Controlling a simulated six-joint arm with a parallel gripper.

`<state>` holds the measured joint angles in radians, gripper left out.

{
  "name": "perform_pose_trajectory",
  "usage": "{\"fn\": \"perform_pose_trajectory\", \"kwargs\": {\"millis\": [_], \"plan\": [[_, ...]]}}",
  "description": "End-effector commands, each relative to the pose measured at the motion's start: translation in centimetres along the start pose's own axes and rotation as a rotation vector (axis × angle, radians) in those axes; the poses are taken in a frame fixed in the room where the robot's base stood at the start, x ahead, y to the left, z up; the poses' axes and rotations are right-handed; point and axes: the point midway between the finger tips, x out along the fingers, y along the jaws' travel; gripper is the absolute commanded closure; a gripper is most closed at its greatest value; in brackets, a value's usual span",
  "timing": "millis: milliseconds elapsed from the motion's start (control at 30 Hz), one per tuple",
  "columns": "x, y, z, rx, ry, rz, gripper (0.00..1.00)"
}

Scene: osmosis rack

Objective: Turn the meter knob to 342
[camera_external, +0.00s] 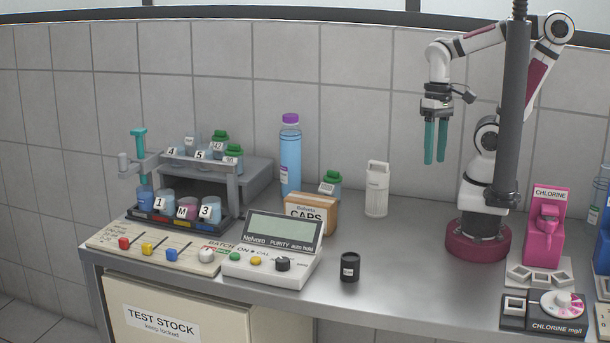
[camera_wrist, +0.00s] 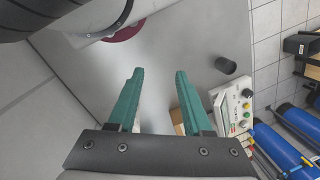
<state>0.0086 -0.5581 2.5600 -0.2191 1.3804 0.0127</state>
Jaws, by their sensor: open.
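The purity meter (camera_external: 272,249) is a white box with a grey sloped display at the middle front of the bench. Its black knob (camera_external: 282,264) sits on the right of its front panel, beside a yellow and a green button. My gripper (camera_external: 435,160) is open and empty, high above the bench, to the right of and well above the meter. Its two teal fingers (camera_wrist: 160,72) point down and are apart.
A black cup (camera_external: 350,267) stands just right of the meter. A CAPS box (camera_external: 311,215) is behind it, and a rack with labelled cups (camera_external: 183,207) is at left. A white bottle (camera_external: 377,189) and a pink chlorine unit (camera_external: 544,230) stand farther right. The bench between them is clear.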

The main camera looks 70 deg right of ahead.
Motion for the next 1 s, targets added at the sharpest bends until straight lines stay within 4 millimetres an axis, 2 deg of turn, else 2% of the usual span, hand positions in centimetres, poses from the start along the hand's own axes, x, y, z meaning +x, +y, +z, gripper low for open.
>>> {"fn": "perform_pose_trajectory", "kwargs": {"millis": [33, 100, 167, 267, 300, 367, 400, 500, 600, 700, 833, 1000], "plan": [[0.0, 0.0, 0.0, -0.002, 0.000, 0.000, 0.43], [-0.7, -0.9, -0.9, -0.041, -0.002, 0.007, 0.31], [-1.9, -2.9, -2.9, -0.131, -0.005, 0.021, 0.31], [-3.6, -9.7, -8.1, -0.384, -0.009, 0.062, 0.31], [-3.6, -13.3, -10.0, -0.498, -0.008, 0.079, 0.31], [-2.6, -18.6, -12.1, -0.663, -0.008, 0.103, 0.31], [-1.5, -22.1, -12.9, -0.762, -0.008, 0.117, 0.31], [1.9, -29.1, -13.5, -0.970, -0.004, 0.147, 0.31], [4.6, -33.3, -13.1, -1.100, 0.002, 0.164, 0.31], [6.0, -34.9, -12.8, -1.155, 0.004, 0.170, 0.31], [7.9, -34.8, -12.9, -1.162, 0.002, 0.173, 0.31], [12.9, -34.0, -13.4, -1.160, 0.001, 0.174, 0.31]]}}
